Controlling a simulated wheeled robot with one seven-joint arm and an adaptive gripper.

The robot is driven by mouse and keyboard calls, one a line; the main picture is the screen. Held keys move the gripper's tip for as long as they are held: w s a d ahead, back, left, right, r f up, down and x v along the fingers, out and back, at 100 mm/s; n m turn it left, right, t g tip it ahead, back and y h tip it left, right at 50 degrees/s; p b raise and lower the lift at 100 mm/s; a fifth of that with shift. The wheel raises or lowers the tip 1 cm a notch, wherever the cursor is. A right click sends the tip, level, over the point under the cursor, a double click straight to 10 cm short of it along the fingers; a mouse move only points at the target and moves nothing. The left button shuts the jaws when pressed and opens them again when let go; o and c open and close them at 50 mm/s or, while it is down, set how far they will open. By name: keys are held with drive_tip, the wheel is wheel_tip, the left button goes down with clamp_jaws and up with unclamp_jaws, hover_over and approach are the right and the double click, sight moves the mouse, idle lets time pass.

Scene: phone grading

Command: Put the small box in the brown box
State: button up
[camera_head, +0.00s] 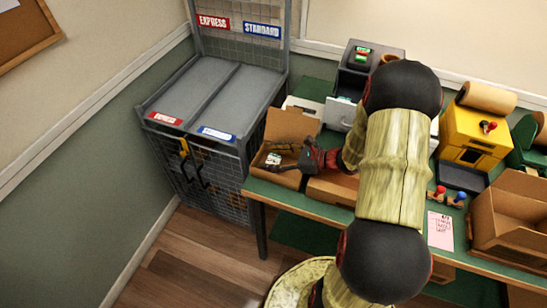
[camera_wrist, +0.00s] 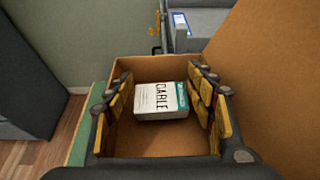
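A small white box (camera_wrist: 160,100) with a teal end, marked "CABLE", is inside the open brown box (camera_wrist: 152,67) in the wrist view. In the head view the small box (camera_head: 273,158) shows at the left of my gripper (camera_head: 294,158), within the brown box (camera_head: 290,124). My gripper (camera_wrist: 160,85) is open, its yellow-padded fingers spread on either side of the small box. Gaps show between the pads and the small box, so it looks unheld. My arm and gripper hide part of the brown box.
The brown box stands on the green table (camera_head: 300,209) near its left edge. A grey rack (camera_head: 200,95) with EXPRESS and STANDARD lanes is at left. Another open carton (camera_head: 512,215), a pink sheet (camera_head: 440,231) and a yellow machine (camera_head: 477,130) are at right.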

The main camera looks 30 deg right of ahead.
drive_tip(key=shift+o, duration=0.2)
drive_tip(key=shift+s+a+f, duration=0.2)
drive_tip(key=shift+s+f, duration=0.1)
drive_tip(key=shift+f, duration=0.25)
drive_tip(key=shift+r, duration=0.15)
drive_tip(key=w+r+p+v, duration=0.1)
drive_tip(key=p+v, duration=0.2)
drive_tip(key=v, duration=0.8)
drive_tip(key=s+a+r+n+g+h, duration=0.1)
drive_tip(key=s+a+r+n+g, duration=0.25)
drive_tip(key=a+r+n, duration=0.35)
drive_tip(key=s+a+r+n+g, duration=0.3)
drive_tip(key=a+r+n+g, duration=0.2)
drive_tip(key=a+n, duration=0.3)
drive_tip(key=s+a+r+n+t+h, duration=0.3)
drive_tip(key=s+r+n+h, duration=0.4)
drive_tip(key=r+n, duration=0.4)
drive_tip(key=shift+s+a+r+n, duration=0.2)
drive_tip(key=shift+s+a+n, duration=0.35)
drive_tip(key=shift+n, duration=0.65)
drive_tip(key=shift+w, duration=0.1)
